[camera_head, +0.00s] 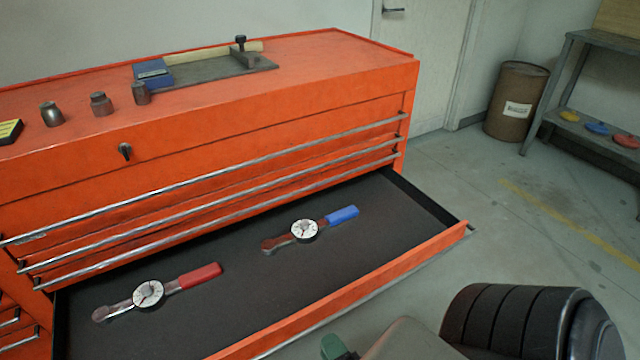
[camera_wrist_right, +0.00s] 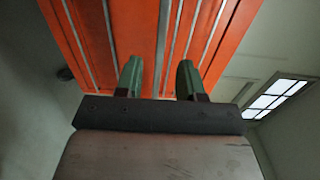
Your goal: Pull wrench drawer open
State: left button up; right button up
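The wrench drawer (camera_head: 400,215) is pulled well out of the orange tool cabinet (camera_head: 250,120). Its dark lining holds a red-handled dial wrench (camera_head: 150,292) and a blue-handled dial wrench (camera_head: 305,230). My right gripper (camera_head: 340,348) is at the bottom edge of the head view, in front of the drawer front, mostly cut off. In the right wrist view my right gripper (camera_wrist_right: 159,76) has its two green fingers apart. A silver bar (camera_wrist_right: 164,45) runs between them in the picture; I cannot tell whether they touch it. My left gripper is not in view.
Closed drawers with long silver handles (camera_head: 210,205) are above the open drawer. Metal sockets (camera_head: 101,104) and a tray (camera_head: 215,69) are on the cabinet top. A brown barrel (camera_head: 515,102) and a grey shelf (camera_head: 595,130) stand at right. Floor right of the drawer is clear.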

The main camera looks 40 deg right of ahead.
jog(key=v, duration=0.4)
jog(key=shift+s+a, duration=0.1)
jog(key=shift+s, duration=0.3)
jog(key=w+a+f+n+g+y, duration=0.1)
jog(key=a+f+n+g+y, duration=0.3)
jog(key=f+n, duration=0.5)
jog(key=w+a+f+n+g+y, duration=0.15)
jog(key=a+f+n+g, duration=0.25)
jog(key=f+n+g, duration=0.4)
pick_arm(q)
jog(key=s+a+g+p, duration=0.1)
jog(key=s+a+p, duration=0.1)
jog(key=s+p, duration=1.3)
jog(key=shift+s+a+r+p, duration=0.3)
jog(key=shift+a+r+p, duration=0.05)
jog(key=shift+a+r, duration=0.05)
pick_arm(e)
jog(key=s+d+f+n+g, duration=0.2)
jog(key=s+d+n, duration=0.1)
jog(key=s, duration=0.6)
jog(key=s+d+f+n+g+h, duration=0.1)
jog(key=s+d+f+n+g, duration=0.1)
jog(key=s, duration=0.8)
jog(key=shift+d+n+g, duration=0.3)
jog(key=shift+d+n, duration=0.15)
jog(key=shift+n, duration=0.05)
